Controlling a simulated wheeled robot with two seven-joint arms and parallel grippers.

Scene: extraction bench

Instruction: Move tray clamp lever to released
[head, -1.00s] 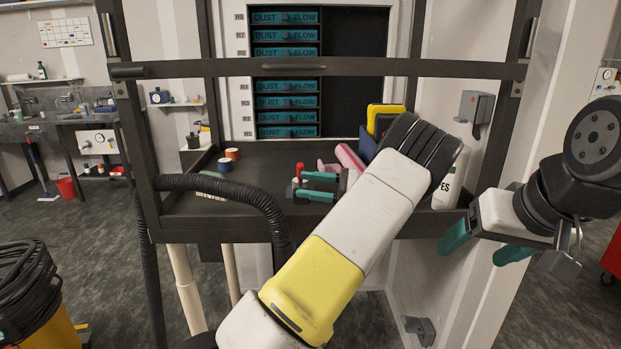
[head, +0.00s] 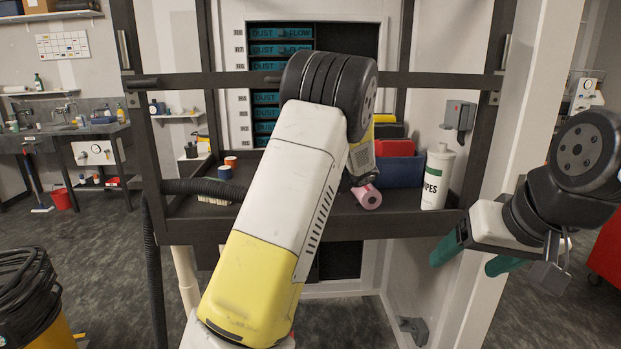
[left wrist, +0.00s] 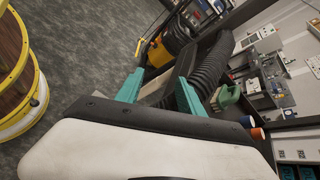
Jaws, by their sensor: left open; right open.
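I cannot make out the tray clamp lever in either view now; my left arm covers the middle of the dark bench tray (head: 400,222) in the head view. My left gripper is hidden behind that arm there. In the left wrist view, my left gripper (left wrist: 158,88) shows two teal fingers spread apart with nothing held between them. A black ribbed hose (left wrist: 208,68) lies just beyond them. My right gripper (head: 465,264) is open and empty, in front of the bench's right post and away from the tray.
On the tray stand a white wipes canister (head: 437,178), a blue bin (head: 402,171), a pink roll (head: 368,197), and orange-and-blue rolls (head: 225,171) at left. A dark crossbar (head: 430,82) spans the bench front. A yellow bin (head: 45,325) stands at lower left.

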